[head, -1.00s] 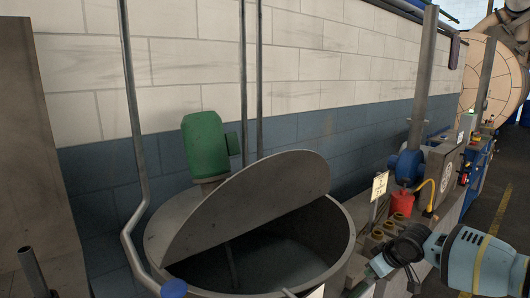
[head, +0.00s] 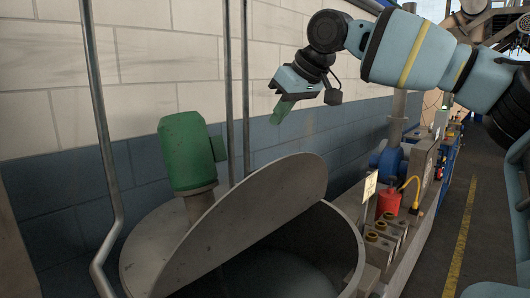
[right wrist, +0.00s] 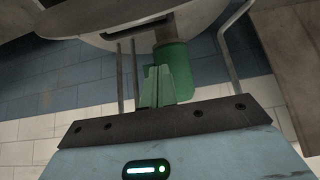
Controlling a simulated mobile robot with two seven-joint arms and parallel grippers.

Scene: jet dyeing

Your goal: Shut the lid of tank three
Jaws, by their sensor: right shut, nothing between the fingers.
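The grey tank (head: 143,240) stands at the lower middle of the head view. Its half-disc lid (head: 250,222) is raised and tilted, so the dark inside of the tank shows. My right gripper (head: 283,112) is in the air above and behind the lid, apart from it, its green fingers pointing down. In the right wrist view its fingers (right wrist: 157,84) are together with nothing between them. The tank also shows at the top of that view (right wrist: 95,14). My left gripper is not in view.
A green motor (head: 187,153) stands on the tank's rear part, left of my right gripper. Vertical pipes (head: 246,95) run up the wall behind. A small sign (head: 370,185), a red can (head: 387,200) and a blue pump are to the right. A floor aisle (head: 470,215) is clear at far right.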

